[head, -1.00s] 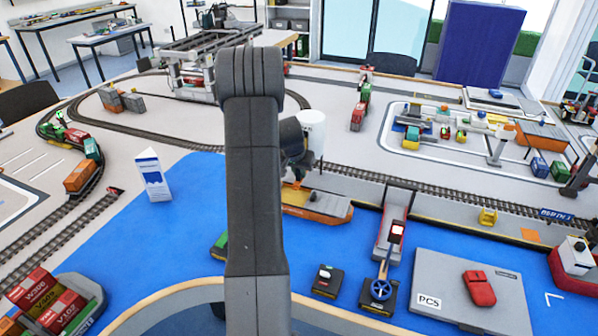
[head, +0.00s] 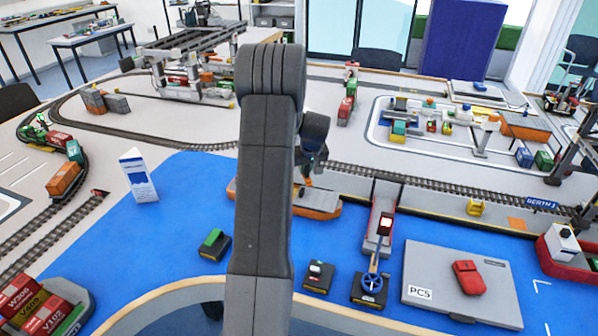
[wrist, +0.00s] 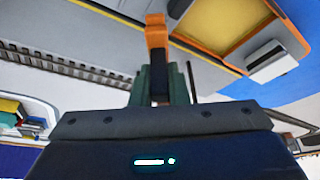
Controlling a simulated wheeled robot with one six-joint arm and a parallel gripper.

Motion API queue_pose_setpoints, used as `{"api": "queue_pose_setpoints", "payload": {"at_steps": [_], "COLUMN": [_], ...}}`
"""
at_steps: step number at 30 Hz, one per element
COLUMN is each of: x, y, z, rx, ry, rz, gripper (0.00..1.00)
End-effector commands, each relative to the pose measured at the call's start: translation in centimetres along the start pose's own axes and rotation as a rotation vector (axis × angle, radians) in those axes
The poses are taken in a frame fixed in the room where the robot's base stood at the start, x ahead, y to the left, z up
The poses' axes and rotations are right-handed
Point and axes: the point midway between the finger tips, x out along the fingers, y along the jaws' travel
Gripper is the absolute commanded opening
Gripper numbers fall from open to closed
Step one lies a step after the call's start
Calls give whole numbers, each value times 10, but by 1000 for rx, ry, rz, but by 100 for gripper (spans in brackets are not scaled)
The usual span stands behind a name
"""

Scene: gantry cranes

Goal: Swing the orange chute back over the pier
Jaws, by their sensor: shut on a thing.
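My gripper (head: 310,172) is low beside the ship, right of my upright arm link in the head view. In the wrist view its dark green fingers (wrist: 163,85) are shut on a dark piece with an orange bar (wrist: 157,32) at its top, seemingly the orange chute. Only a small orange bit of it shows in the head view (head: 308,182). The rest of the chute is hidden. The grey pier (head: 435,200) runs along the blue water. An orange-hulled ship (head: 320,211) lies alongside; its yellow hold (wrist: 218,25) shows at the upper right of the wrist view.
A railway track (head: 420,180) runs along the pier. In front stand a green-topped block (head: 213,242), a blue wheel on a black base (head: 371,282) and a grey case marked PC5 (head: 430,268). A white sign (head: 139,175) stands at left.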

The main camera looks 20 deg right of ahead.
Motion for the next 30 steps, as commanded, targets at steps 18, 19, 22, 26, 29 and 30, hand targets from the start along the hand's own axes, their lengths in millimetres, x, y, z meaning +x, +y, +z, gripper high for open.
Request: {"api": "queue_pose_setpoints", "payload": {"at_steps": [18, 19, 22, 26, 29, 30], "x": [7, 8, 9, 11, 13, 13], "y": [58, 60, 67, 75, 79, 80], "z": [-16, -18, -23, -29, -33, -35], "rx": [-525, -550, -627, -716, -772, -791], "ry": [1, 1, 1, 0, 0, 0], "rz": [-216, -226, -259, -296, -319, -326], "gripper": [0, 0, 0, 0, 0, 0]}}
